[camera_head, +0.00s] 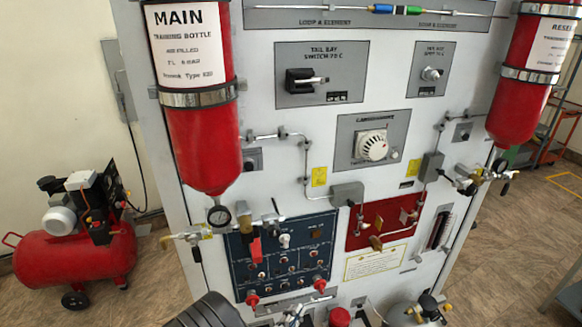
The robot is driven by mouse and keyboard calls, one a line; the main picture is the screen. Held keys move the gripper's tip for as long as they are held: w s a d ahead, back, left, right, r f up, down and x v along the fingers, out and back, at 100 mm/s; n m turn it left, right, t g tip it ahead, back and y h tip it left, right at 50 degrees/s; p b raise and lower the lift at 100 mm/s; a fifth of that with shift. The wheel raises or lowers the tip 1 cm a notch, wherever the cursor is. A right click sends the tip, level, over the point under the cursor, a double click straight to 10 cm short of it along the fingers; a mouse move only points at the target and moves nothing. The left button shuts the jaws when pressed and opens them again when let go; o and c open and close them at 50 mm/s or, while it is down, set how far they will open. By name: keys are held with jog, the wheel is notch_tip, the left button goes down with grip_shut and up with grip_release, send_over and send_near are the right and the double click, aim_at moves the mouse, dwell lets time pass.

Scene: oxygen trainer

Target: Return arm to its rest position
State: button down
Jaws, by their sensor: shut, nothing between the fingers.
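My gripper's fingers do not show in the head camera view. A dark, ribbed, rounded shape (206,312) cuts into the bottom edge left of centre; it may be part of my arm, but I cannot tell. The trainer's grey-white panel (265,190) fills the middle of the view. A red MAIN bottle (200,135) hangs at its left and a red RESERVE bottle (520,105) at its right. The panel carries a white round dial (372,146), a blue control plate (282,258) and a red plate (385,222).
A red compressor (80,250) stands on the brown floor at the left. Valves and gauges (215,218) stick out below the MAIN bottle, and others (485,178) below the RESERVE bottle. Open floor (520,235) shows at the right, with a shelf or cart (565,130) behind.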

jog(key=s+d+r+m+g+h, duration=0.2)
jog(key=d+r+m+g+h, duration=0.1)
jog(key=d+r+m+g, duration=0.65)
jog(key=s+d+r+m+g+h, duration=0.2)
jog(key=d+r+m+g, duration=0.35)
jog(key=m, duration=0.75)
jog(key=s+d+r+m+g+y+b, duration=0.1)
jog(key=s+d+r+m+g+y, duration=0.2)
jog(key=s+m, duration=0.55)
jog(key=s+d+r+m+y, duration=0.2)
jog(key=s+r+m+y, duration=0.3)
jog(key=m, duration=0.7)
jog(key=s+a+r+m+t+y, duration=0.4)
jog(key=s+a+m+t+y, duration=0.1)
jog(key=m, duration=1)
jog(key=shift+s+a+t+y+b, duration=0.4)
jog(key=shift+s+a+y, duration=0.15)
jog(key=shift+y, duration=0.35)
